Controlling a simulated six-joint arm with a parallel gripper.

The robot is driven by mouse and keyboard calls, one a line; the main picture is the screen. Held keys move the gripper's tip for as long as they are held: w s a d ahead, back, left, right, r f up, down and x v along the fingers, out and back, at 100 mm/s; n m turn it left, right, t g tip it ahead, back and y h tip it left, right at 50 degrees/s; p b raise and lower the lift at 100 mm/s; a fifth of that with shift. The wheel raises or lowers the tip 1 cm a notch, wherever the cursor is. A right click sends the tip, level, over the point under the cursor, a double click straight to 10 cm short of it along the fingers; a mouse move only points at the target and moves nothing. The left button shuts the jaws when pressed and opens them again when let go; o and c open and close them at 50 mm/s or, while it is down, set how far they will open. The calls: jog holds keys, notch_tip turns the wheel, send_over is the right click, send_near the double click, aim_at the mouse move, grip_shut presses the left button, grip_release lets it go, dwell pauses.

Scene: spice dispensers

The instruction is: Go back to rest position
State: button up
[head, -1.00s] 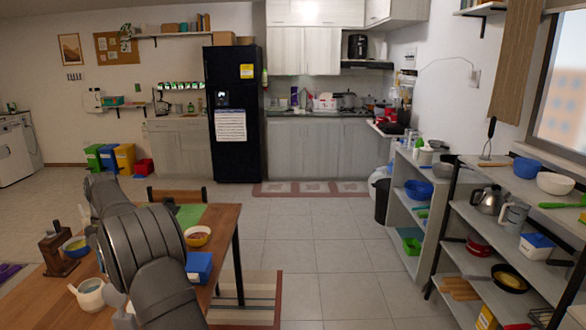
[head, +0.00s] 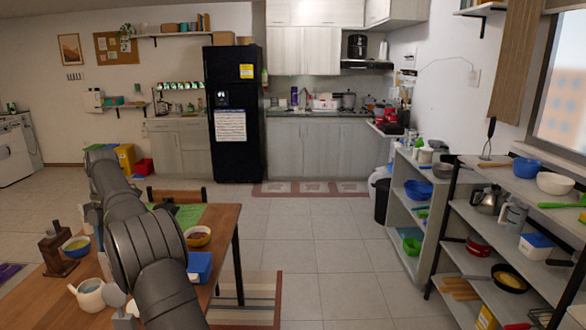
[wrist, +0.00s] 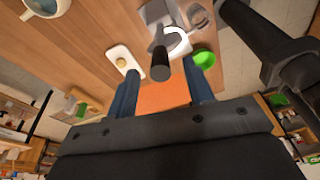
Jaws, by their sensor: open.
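My gripper (wrist: 162,82) shows in the wrist view with its two blue fingers spread apart and nothing between them. Beyond the fingers is the wooden table top (wrist: 95,62). A white dish with a round tan piece on it (wrist: 123,57), a dark cylindrical handle (wrist: 160,68) and a green bowl (wrist: 204,59) show near the fingertips. In the head view my arm rises over the wooden table (head: 222,222); the gripper is not clearly made out there.
On the table are a teapot (head: 90,294), a yellow-filled bowl (head: 77,246), an orange-rimmed bowl (head: 198,236), a blue box (head: 200,265) and a dark wooden stand (head: 56,250). Shelves (head: 470,240) stand at right. The tiled floor (head: 320,245) between is clear.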

aim_at(111, 284)
jog(key=x, duration=0.5)
jog(key=shift+s+f, duration=0.1)
jog(key=shift+f, duration=0.15)
jog(key=shift+s+f, duration=0.1)
jog(key=shift+s, duration=0.15)
jog(key=shift+s+t, duration=1)
jog(key=shift+s, duration=0.3)
jog(key=shift+s+f+t, duration=2.5)
jog(key=shift+s+t, duration=2.5)
jog(key=shift+s, duration=1.2)
jog(key=s+f+t, duration=0.4)
jog(key=f+t, duration=0.4)
jog(key=f, duration=0.2)
jog(key=shift+f, duration=0.3)
